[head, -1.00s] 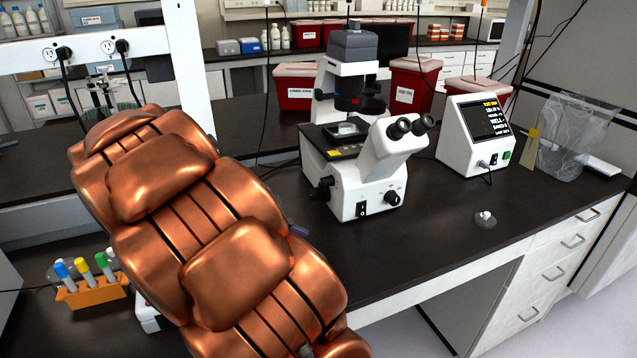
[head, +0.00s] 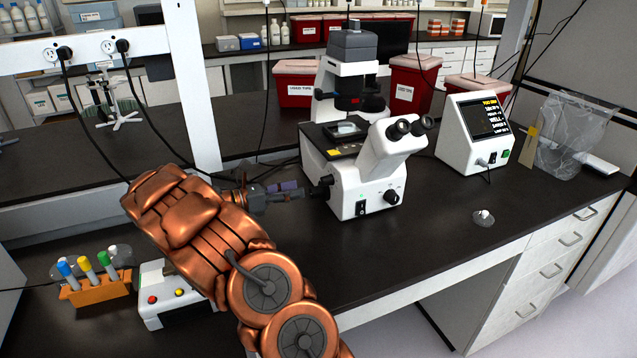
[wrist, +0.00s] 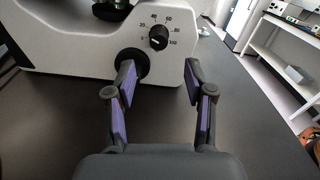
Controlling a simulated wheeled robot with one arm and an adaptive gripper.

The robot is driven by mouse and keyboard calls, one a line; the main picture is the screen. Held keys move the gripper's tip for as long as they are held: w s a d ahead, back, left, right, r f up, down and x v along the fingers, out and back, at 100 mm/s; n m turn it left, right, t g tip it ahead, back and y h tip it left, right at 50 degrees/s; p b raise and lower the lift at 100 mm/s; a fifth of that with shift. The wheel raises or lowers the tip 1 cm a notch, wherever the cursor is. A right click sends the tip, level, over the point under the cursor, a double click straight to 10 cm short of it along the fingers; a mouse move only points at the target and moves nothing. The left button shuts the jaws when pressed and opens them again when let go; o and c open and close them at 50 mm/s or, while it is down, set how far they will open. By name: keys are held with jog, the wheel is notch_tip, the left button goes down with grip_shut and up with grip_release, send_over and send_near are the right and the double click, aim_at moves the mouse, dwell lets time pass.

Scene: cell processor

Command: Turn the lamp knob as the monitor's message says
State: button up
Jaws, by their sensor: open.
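The white microscope (head: 352,185) stands on the black bench. In the wrist view its side wall (wrist: 75,45) carries a small black dial knob (wrist: 158,37) with a printed scale from 0 to 100 and a short white pointer mark aimed leftward. A larger black knob (wrist: 132,62) sits lower left of it. My gripper (wrist: 160,68) is open and empty, with purple pads. The dial is beyond and above the gap between the fingers; the left fingertip overlaps the larger knob. In the head view my gripper (head: 307,189) is at the microscope's left side. The monitor (head: 478,133) shows yellow and white text, mostly too small to read.
A white box with coloured buttons (head: 170,297) and an orange tube rack (head: 95,289) are at the left front. A clear bag (head: 572,137) stands at the right. A small grey item (head: 483,218) lies right of the microscope. The bench in front of the microscope is clear.

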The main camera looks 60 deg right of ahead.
aim_at(321, 182)
jog(key=p+x, duration=0.2)
jog(key=x, duration=0.6)
jog(key=shift+a, duration=0.1)
jog(key=shift+w, duration=0.1)
grip_shut()
